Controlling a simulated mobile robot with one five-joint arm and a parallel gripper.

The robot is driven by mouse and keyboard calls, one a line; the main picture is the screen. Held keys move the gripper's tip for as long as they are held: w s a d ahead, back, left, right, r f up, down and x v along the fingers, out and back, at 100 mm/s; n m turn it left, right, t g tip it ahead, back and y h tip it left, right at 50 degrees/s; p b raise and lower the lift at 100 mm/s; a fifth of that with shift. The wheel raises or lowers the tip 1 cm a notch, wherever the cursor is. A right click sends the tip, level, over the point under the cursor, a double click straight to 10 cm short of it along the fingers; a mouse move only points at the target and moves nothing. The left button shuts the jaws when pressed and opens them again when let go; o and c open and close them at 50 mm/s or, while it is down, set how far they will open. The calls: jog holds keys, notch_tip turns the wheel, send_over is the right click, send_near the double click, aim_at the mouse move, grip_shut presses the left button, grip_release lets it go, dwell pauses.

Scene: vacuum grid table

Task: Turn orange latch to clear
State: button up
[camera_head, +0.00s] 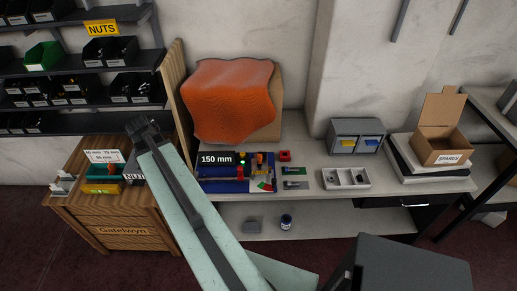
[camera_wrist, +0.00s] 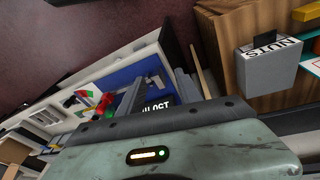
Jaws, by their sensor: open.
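A blue fixture board (camera_head: 222,186) lies on the workbench, with a black "150 mm" label at its back left. Small orange and red parts (camera_head: 259,159) stand near its right side; which one is the orange latch is too small to tell. In the wrist view the blue board (camera_wrist: 128,73) shows beyond my gripper, with a red part (camera_wrist: 104,105) at its left. My gripper (camera_head: 143,127) is up and left of the board, above the wooden crate's side, apart from the fixture. Its jaws (camera_wrist: 158,92) are open, and I see nothing between them.
A wooden crate (camera_head: 115,231) with small bins stands left of the bench; a grey NUTS bin (camera_wrist: 268,68) is close in the wrist view. A wooden panel (camera_head: 179,110) rises at the bench's left end. A parts tray (camera_head: 346,178) and cardboard box (camera_head: 438,138) are to the right.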

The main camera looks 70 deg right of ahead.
jog(key=s+d+r+m+g+p, duration=0.1)
jog(key=s+d+r+m, duration=0.2)
jog(key=s+d+m, duration=0.7)
jog(key=m+g+p, duration=0.1)
jog(key=m, duration=0.2)
send_near(259, 155)
jog(key=b+x, duration=0.7)
jog(key=x, duration=0.2)
jog(key=shift+a, duration=0.1)
jog(key=shift+r+n, duration=0.15)
jog(key=shift+n, duration=0.15)
grip_shut()
